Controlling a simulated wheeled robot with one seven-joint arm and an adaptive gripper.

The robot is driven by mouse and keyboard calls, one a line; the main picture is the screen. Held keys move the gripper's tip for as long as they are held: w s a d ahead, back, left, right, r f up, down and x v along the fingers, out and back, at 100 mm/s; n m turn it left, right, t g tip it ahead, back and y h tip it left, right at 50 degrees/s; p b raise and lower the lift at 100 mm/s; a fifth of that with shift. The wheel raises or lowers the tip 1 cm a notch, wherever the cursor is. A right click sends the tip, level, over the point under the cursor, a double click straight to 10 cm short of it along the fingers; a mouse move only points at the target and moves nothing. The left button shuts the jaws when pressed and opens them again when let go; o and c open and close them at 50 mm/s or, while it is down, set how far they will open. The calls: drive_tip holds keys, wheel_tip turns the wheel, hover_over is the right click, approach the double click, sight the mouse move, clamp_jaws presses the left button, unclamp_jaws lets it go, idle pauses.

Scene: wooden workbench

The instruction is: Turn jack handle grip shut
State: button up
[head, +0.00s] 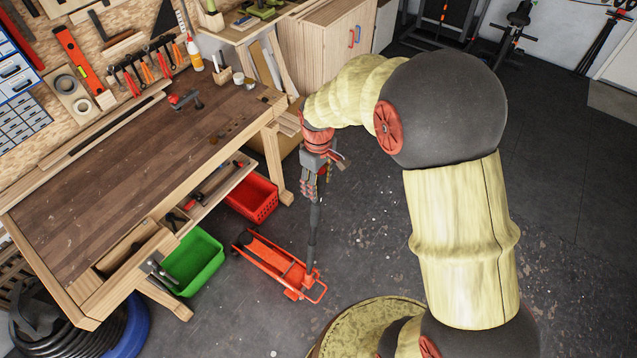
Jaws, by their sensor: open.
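An orange-red floor jack (268,256) stands on the dark floor beside the workbench. Its dark handle (314,235) rises nearly upright from the jack's near end, close to the red loop-shaped bar. My gripper (315,186) hangs pointing down at the top of this handle. The gripper is open, with its fingers around or just beside the handle's upper end. I cannot tell whether they touch it. The handle's grip is partly hidden by the fingers and small in this view.
The wooden workbench (110,190) fills the left, with a red vise-like tool (185,100) on top. A red crate (252,198) and a green crate (196,262) stand under its edge. A round worn yellowish surface (345,335) is at the bottom. Floor right of the handle is clear.

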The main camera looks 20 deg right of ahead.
drive_tip(key=shift+f, duration=0.2)
drive_tip(key=shift+c, duration=0.7)
drive_tip(key=c, duration=1)
